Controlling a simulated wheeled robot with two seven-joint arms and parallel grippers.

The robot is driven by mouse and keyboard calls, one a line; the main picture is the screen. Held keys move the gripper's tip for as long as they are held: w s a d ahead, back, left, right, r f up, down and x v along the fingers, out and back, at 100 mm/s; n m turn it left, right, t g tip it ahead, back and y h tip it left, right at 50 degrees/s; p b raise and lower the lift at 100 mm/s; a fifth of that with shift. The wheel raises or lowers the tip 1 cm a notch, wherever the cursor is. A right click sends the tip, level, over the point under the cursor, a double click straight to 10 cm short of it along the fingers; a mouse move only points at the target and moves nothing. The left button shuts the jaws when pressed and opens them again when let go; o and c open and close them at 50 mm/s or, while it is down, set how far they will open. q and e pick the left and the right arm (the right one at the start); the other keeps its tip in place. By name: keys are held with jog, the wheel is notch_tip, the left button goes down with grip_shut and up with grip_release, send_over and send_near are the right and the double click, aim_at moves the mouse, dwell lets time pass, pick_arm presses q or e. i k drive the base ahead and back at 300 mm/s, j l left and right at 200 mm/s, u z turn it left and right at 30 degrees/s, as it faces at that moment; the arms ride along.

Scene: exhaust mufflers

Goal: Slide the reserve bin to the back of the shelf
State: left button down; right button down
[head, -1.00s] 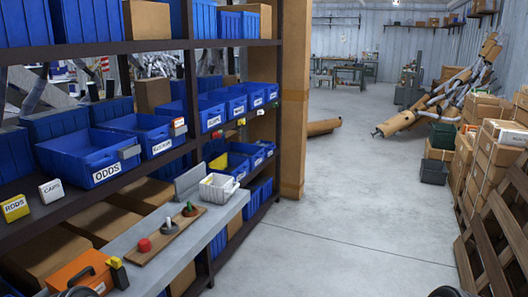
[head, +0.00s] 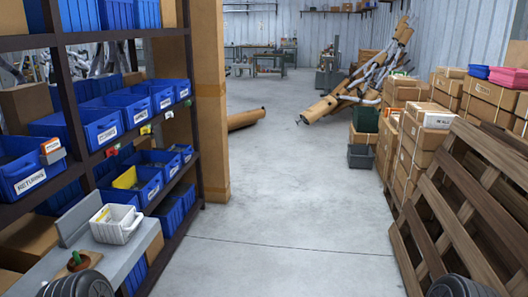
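Several blue bins stand on the dark shelf rack at the left. The nearest one on the middle shelf (head: 92,158) is a blue bin (head: 15,177) whose label seems to read RETURNS; an orange and white box and a grey block sit at its right edge. More labelled blue bins (head: 108,137) run back along the same shelf, but their labels are too small to read surely. I cannot make out a label reading RESERVE. Neither of my grippers shows; only dark rounded parts of mine are at the bottom edge.
A grey ledge (head: 75,262) with a white basket (head: 116,223) juts out from the rack. A wooden pallet (head: 450,222) leans at the right before stacked cartons (head: 425,150). A cardboard-brown post (head: 212,120) ends the rack. The floor (head: 290,215) between is clear.

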aim_at(186, 151)
jog(key=i+z, duration=0.25)
jog(key=i, duration=2.4)
jog(key=i+u, duration=0.1)
jog(key=i, duration=0.4)
jog(key=i+u, duration=0.15)
jog(key=i, duration=0.35)
jog(key=i+l+u, duration=0.1)
jog(key=i, duration=0.4)
jog(key=i+l+u, duration=0.15)
jog(key=i, duration=0.35)
jog(key=i+l+u, duration=0.1)
jog(key=i, duration=0.4)
jog(key=i+u, duration=0.4)
jog(key=i+l+u, duration=0.35)
jog(key=i, duration=0.15)
jog(key=i+l+u, duration=0.15)
jog(key=i+u, duration=0.25)
